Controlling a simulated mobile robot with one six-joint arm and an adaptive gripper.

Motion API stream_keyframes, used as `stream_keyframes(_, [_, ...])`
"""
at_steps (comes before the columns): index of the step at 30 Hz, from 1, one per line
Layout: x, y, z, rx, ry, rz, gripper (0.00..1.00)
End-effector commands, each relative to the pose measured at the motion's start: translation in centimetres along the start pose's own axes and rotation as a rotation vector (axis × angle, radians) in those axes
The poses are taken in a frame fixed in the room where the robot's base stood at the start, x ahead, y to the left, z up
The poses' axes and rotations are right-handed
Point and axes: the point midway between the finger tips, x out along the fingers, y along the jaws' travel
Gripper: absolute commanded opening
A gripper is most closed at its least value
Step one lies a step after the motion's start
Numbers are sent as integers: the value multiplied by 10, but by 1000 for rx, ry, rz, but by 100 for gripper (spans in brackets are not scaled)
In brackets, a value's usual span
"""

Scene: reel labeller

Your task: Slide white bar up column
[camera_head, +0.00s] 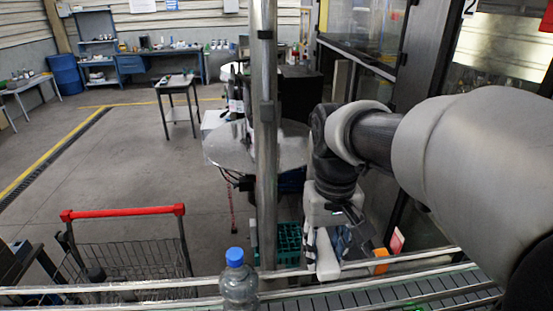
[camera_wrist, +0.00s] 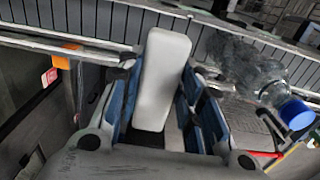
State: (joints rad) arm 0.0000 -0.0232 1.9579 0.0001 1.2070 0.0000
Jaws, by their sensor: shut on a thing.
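The white bar (camera_wrist: 163,80) is a smooth, rounded block between the two blue-padded fingers of my gripper (camera_wrist: 160,95) in the wrist view. My gripper is shut on it. In the head view the white bar (camera_head: 326,258) shows at the lower end of my gripper (camera_head: 333,243), just above the conveyor rail. A shiny upright metal column (camera_head: 265,160) with dark collars stands to the left of my gripper, with a gap between them in the picture. I cannot tell whether the bar is joined to the column.
A clear bottle with a blue cap (camera_head: 238,280) stands by the conveyor (camera_head: 390,293), left of the bar. An orange block (camera_head: 381,261) sits right of my gripper. A round metal disc (camera_head: 230,150) is behind the column. A red-handled cart (camera_head: 123,212) stands at left.

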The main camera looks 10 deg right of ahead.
Motion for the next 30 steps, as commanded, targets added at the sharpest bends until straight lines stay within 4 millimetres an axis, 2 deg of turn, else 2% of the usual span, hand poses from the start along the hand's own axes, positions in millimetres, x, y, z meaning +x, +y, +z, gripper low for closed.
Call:
stream_keyframes(2, [0, 0, 0, 0, 0, 0, 23])
stream_keyframes(12, [0, 0, 0, 0, 0, 0, 1])
stream_keyframes(20, [-2, 0, 0, 0, 0, 0, 0])
stream_keyframes(26, [-21, 0, 0, 0, 2, 0, 0])
stream_keyframes(30, [-48, 0, 0, 0, 2, 0, 0])
